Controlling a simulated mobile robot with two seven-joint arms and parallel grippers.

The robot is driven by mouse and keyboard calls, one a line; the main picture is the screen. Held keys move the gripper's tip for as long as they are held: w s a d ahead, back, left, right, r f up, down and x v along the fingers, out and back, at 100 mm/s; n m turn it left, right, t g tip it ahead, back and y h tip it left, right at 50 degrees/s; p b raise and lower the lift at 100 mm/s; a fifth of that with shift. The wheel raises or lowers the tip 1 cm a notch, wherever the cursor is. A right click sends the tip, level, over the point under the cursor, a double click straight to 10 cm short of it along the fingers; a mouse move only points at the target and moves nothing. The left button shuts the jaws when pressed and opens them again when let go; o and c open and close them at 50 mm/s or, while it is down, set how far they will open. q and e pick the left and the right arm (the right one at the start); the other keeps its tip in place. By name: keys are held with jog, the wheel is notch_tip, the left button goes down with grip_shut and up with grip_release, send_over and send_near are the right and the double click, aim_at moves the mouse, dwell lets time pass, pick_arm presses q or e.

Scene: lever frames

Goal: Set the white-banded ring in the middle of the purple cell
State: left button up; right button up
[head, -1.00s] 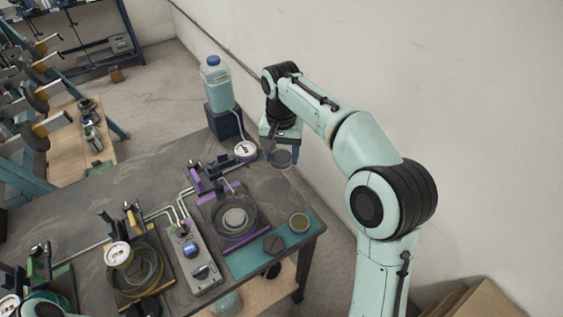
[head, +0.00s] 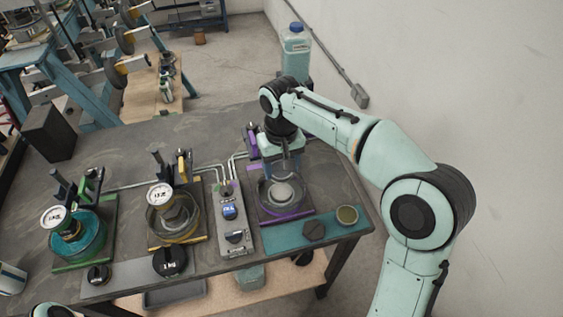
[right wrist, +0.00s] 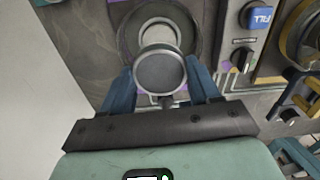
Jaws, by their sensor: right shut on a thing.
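The purple cell (head: 290,217) is a purple-edged plate with a round clear-walled dish and a pale round block in its middle. In the right wrist view the cell's dark dish (right wrist: 195,34) lies beyond the fingers, with the pale block partly hidden. My right gripper (head: 284,167) is over the back of this cell, pointing down. It is shut on a round, grey-faced ring with a pale rim (right wrist: 159,72), which I take as the white-banded ring. The ring appears above the dish, apart from it; the exact gap is unclear. My left gripper is out of view.
Left of the purple cell stand a grey control box (head: 232,222), a yellow cell (head: 180,240) with a gauge, and a green cell (head: 85,262). A wall is at right.

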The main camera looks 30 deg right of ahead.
aim_at(281, 191)
jog(key=shift+f+b, duration=1.5)
jog(key=shift+f, duration=0.45)
pick_arm(q)
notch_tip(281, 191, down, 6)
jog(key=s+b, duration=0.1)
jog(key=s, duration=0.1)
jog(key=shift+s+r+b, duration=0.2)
jog(key=shift+b, duration=0.2)
pick_arm(e)
jog(key=shift+f, duration=1.85)
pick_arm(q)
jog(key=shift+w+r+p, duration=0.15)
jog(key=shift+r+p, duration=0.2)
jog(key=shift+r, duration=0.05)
pick_arm(e)
jog(key=shift+f, duration=0.15)
jog(key=o, duration=1.3)
jog(key=shift+c, duration=0.2)
notch_tip(281, 191, up, 13)
jog(key=p, duration=0.3)
jog(key=shift+r, duration=0.2)
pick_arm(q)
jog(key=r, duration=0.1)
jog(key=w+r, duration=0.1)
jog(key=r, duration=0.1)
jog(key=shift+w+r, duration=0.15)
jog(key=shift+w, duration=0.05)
